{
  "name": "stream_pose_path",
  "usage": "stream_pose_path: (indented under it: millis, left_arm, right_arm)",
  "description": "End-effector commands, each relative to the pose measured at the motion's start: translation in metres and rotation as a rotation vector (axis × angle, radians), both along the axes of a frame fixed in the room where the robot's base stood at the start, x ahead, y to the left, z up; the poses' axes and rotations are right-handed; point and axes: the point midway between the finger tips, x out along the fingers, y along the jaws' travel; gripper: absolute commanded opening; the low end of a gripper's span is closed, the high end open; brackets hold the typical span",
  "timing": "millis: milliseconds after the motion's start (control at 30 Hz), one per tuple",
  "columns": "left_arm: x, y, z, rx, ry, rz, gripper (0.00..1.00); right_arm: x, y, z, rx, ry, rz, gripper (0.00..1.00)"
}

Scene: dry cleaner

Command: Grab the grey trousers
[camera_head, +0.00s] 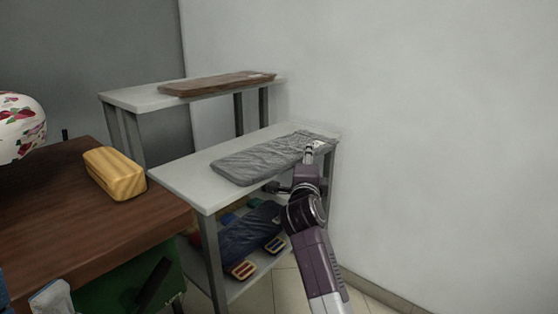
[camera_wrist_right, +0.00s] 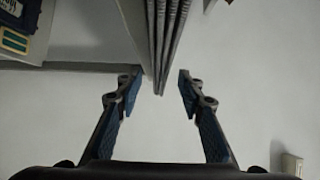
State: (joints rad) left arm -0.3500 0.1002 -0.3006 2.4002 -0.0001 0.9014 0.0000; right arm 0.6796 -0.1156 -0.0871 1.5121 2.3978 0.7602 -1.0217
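The grey trousers (camera_head: 265,158) lie folded flat on the white top of the nearer shelf unit (camera_head: 180,180), their right end by the wall. My right gripper (camera_head: 297,170) is at that end, at the shelf's front right. In the right wrist view, the layered folded edge of the trousers (camera_wrist_right: 168,40) hangs into the gap between the open fingertips (camera_wrist_right: 160,78). Both fingers stand apart from the cloth, and the left fingertip is close to the shelf's edge.
Folded brown trousers (camera_head: 218,83) lie on a shelf unit behind. Dark blue folded clothing (camera_head: 245,235) lies on the lower shelf with colourful items. A wooden table (camera_head: 90,220) at left holds a yellow striped box (camera_head: 114,173). A plain wall (camera_head: 440,130) bounds the right.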

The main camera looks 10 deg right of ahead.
Motion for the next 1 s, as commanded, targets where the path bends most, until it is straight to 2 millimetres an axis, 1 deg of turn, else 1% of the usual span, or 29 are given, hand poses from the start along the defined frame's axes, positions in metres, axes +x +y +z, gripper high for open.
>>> stream_pose_path:
  millis: [33,200,467,567,800,1000]
  left_arm:
    - [0.001,0.000,-0.007,0.001,0.000,0.000,0.40]
    - [0.001,-0.001,-0.007,0.002,-0.013,0.001,0.40]
    - [0.002,-0.001,-0.006,0.004,-0.010,0.000,0.40]
    - [0.002,-0.001,-0.006,0.004,-0.010,0.000,0.40]
    - [0.002,-0.001,-0.006,0.003,-0.010,0.000,0.40]
    - [0.002,-0.001,-0.006,0.003,-0.011,0.000,0.40]
  right_arm:
    - [0.007,-0.002,-0.003,0.000,-0.002,0.001,0.35]
    - [0.019,-0.007,-0.002,0.000,0.000,0.000,0.35]
    - [0.021,-0.008,0.000,0.000,0.000,0.000,0.35]
    - [0.021,-0.008,0.000,0.000,0.000,0.000,0.27]
    - [0.021,-0.008,-0.001,0.000,0.000,0.000,0.00]
    - [0.021,-0.007,-0.001,0.000,0.000,0.000,0.00]
